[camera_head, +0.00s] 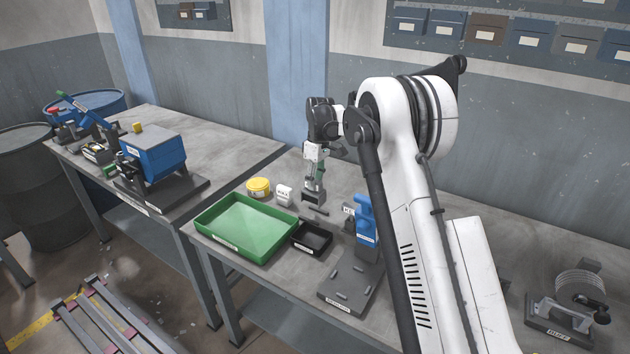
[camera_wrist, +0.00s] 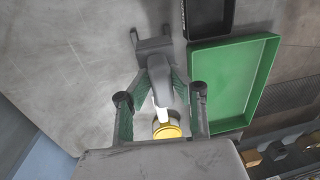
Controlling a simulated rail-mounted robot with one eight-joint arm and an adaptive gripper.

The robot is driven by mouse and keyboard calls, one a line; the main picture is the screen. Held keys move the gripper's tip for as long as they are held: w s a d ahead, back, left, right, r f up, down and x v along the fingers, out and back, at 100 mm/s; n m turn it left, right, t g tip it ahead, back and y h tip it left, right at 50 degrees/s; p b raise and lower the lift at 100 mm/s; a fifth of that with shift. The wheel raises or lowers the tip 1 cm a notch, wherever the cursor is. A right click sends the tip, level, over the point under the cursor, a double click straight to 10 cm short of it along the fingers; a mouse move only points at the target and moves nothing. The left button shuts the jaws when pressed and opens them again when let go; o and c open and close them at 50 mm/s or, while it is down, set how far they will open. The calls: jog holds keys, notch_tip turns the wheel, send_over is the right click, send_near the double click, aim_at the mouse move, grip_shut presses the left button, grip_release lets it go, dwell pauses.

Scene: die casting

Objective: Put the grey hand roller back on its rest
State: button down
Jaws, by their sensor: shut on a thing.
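My gripper (camera_head: 313,188) points down over the near table, behind the small black tray. In the wrist view my gripper (camera_wrist: 160,104) has its green-padded fingers on both sides of a grey piece (camera_wrist: 160,78), which I take to be the grey hand roller; it is shut on it. A darker grey forked part (camera_wrist: 152,46) lies just beyond the piece. I cannot tell whether this is the rest or part of the roller. In the head view a dark grey block (camera_head: 313,198) shows right under the fingers, at or close to the table top.
A yellow-lidded tin (camera_head: 258,187) and a white labelled container (camera_head: 284,194) stand left of my gripper. A green tray (camera_head: 222,242) and a black tray (camera_head: 312,238) lie in front. A blue device (camera_head: 365,222) stands to the right. Bare table lies behind.

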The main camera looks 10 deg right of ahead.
aim_at(315, 198)
jog(key=shift+f+b, duration=1.9)
jog(key=shift+f, duration=1.2)
jog(key=shift+f, duration=0.2)
jog(key=c, duration=1.5)
grip_release()
jog(key=shift+o, duration=0.2)
